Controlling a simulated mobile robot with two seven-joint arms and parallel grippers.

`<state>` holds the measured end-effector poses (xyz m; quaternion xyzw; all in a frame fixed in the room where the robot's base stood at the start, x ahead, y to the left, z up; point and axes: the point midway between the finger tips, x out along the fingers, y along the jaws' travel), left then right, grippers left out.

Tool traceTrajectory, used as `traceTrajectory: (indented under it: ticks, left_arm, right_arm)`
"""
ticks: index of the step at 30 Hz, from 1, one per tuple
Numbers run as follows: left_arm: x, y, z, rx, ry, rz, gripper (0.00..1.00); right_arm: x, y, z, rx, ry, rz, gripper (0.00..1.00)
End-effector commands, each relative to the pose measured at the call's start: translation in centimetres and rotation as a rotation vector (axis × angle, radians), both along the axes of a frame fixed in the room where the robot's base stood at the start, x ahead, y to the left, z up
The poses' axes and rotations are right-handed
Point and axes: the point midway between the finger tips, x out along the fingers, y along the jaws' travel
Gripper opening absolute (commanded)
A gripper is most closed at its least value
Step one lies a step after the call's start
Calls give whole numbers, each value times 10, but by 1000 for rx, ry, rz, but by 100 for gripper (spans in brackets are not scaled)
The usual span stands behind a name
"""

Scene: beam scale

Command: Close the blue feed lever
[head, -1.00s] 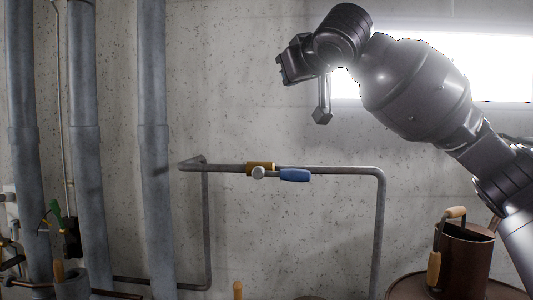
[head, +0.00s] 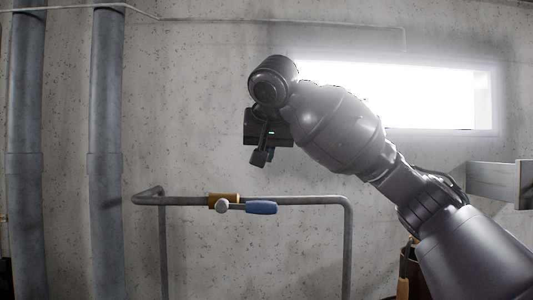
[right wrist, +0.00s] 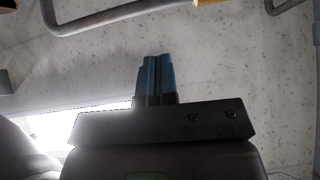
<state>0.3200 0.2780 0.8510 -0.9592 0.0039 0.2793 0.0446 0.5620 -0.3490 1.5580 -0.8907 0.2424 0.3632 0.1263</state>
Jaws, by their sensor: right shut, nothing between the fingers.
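The blue feed lever (head: 261,207) is on a brass valve body (head: 223,201) set in a horizontal grey pipe on the wall. Its blue grip points right, lying along the pipe. A round pale knob (head: 222,206) sits at its pivot. My right gripper (head: 258,158) is raised above the lever, apart from it, pointing down. In the right wrist view its blue-tipped fingers (right wrist: 155,78) are together with nothing between them. A brass-coloured piece (right wrist: 208,2) is cut off at that view's top edge. My left gripper is not in view.
The grey pipe (head: 310,200) bends downward at both ends. Thick vertical pipes (head: 106,150) stand at the left. A bright window (head: 400,95) is behind my right arm. A brown can (head: 412,268) is partly hidden at lower right. The wall around the lever is clear.

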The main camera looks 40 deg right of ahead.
Motion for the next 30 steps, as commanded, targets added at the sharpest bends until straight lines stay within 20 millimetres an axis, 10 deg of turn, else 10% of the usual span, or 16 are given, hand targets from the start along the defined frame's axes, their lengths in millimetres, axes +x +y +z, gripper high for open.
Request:
traceTrajectory:
  ticks: [13, 30]
  left_arm:
    - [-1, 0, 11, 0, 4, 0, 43]
    - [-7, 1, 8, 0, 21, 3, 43]
  right_arm:
    - [48, -27, -55, -1, 2, -1, 0]
    - [47, -24, -93, -1, -2, 1, 0]
